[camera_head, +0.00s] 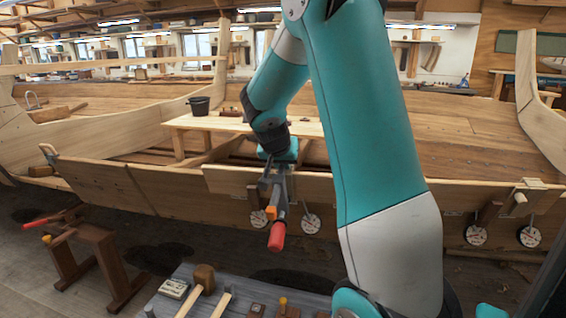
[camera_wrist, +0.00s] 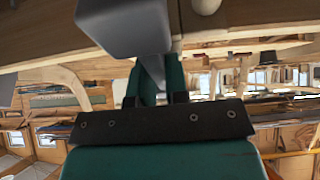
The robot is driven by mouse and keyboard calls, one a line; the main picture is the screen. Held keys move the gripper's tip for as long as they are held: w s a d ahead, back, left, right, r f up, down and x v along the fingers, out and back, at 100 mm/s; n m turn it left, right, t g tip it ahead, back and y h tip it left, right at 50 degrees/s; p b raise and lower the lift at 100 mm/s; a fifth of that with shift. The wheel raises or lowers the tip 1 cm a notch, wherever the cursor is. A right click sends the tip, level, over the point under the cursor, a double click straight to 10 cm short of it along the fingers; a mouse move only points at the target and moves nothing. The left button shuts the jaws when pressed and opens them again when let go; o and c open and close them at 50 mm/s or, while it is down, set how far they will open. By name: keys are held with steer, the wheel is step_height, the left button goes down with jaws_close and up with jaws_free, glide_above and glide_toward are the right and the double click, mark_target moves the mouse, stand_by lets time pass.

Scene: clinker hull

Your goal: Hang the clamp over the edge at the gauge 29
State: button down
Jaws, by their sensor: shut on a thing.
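In the wrist view, a grey part of the clamp (camera_wrist: 125,25) reaches to the teal fingers. Round white gauges hang on the hull: one left of the clamp (camera_head: 257,218), one right of it (camera_head: 311,223), and two farther right (camera_head: 476,235) (camera_head: 529,236). Their numbers are unreadable.
A dark bench (camera_head: 240,287) in front carries a mallet (camera_head: 204,278) and other tools. A wooden trestle (camera_head: 95,250) with a red-handled tool stands left. Wooden blocks (camera_head: 520,198) sit at the plank edge on the right.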

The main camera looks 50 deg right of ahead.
steer(key=shift+s+a, duration=0.1)
steer(key=shift+a, duration=0.1)
steer(key=c, duration=1.1)
jaws_free()
steer(key=shift+o, duration=0.2)
steer(key=shift+f, duration=0.1)
steer(key=v, duration=1.7)
steer(key=shift+a, duration=0.2)
steer(key=s+a+f+n+y+p, duration=0.1)
steer(key=a+f+n+y, duration=0.2)
steer(key=a, duration=0.4)
steer(key=s+a+f+n+y, duration=0.1)
steer(key=a+n+y, duration=0.1)
steer(key=a+n, duration=0.3)
steer(key=s+a+f+n+y+p, duration=0.1)
steer(key=a+f+n+y, duration=0.15)
steer(key=a, duration=0.55)
steer(key=s+a+n+g+y, duration=0.3)
steer(key=s+a+n, duration=0.6)
steer(key=s+a, duration=0.3)
steer(key=shift+s+f+g+y+p, duration=0.35)
steer(key=shift+s+y, duration=0.15)
steer(key=shift+y, duration=0.15)
